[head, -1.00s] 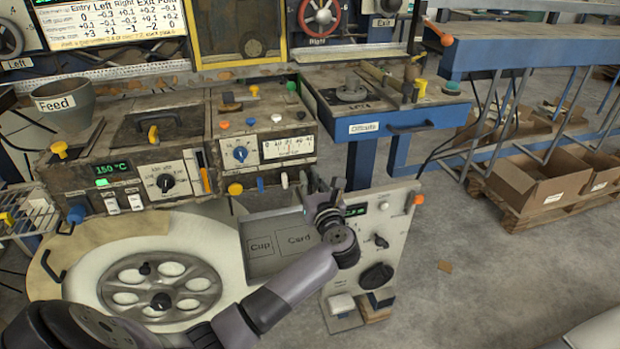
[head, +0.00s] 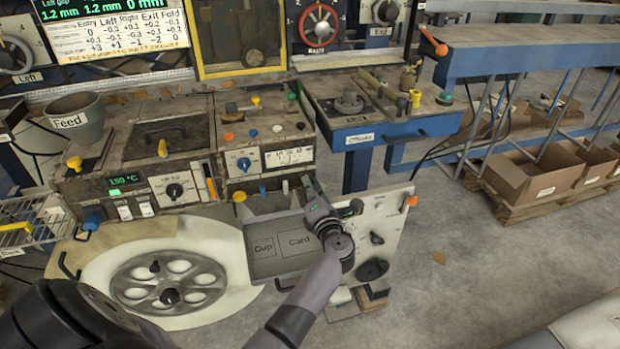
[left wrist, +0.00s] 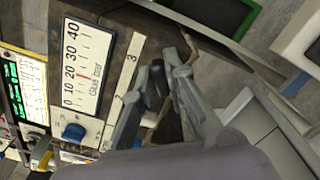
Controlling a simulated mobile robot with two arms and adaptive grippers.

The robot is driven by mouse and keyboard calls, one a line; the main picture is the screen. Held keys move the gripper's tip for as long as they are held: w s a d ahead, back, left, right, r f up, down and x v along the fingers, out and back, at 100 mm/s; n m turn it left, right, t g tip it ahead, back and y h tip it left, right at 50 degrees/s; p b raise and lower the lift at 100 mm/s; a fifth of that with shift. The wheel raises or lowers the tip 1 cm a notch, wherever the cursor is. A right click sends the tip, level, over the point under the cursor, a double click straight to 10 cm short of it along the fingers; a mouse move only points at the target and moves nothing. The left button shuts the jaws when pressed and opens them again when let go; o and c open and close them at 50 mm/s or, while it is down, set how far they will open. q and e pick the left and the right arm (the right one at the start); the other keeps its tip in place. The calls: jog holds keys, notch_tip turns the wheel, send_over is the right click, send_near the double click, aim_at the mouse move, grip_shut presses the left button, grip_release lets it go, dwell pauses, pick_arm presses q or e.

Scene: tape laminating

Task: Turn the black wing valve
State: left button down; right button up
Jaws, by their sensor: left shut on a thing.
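The black wing valve (left wrist: 155,88) shows in the left wrist view as a dark piece between the fingers, beside the glue bar gauge (left wrist: 80,80) and a "3" label. My left gripper (left wrist: 164,72) is shut on it, one finger on each side. In the head view my left gripper (head: 309,184) is at the machine's front, just right of a white valve (head: 285,187); there the black valve is hidden behind it. A blue valve (head: 262,191) and a yellow valve (head: 239,196) stand further left. My right gripper is not in view.
A grey tray marked Cup and Card (head: 262,263) lies below my left gripper. A pale panel with black knobs (head: 385,235) stands right of my wrist. The blue offcuts table (head: 400,127) is behind. Open floor lies to the right.

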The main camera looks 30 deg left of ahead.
pick_arm(q)
jog(key=shift+f+m+p, duration=0.15)
jog(key=shift+m+p, duration=2.25)
jog(key=shift+m, duration=1.2)
jog(key=c, duration=1.7)
grip_release()
jog(key=shift+w, duration=0.1)
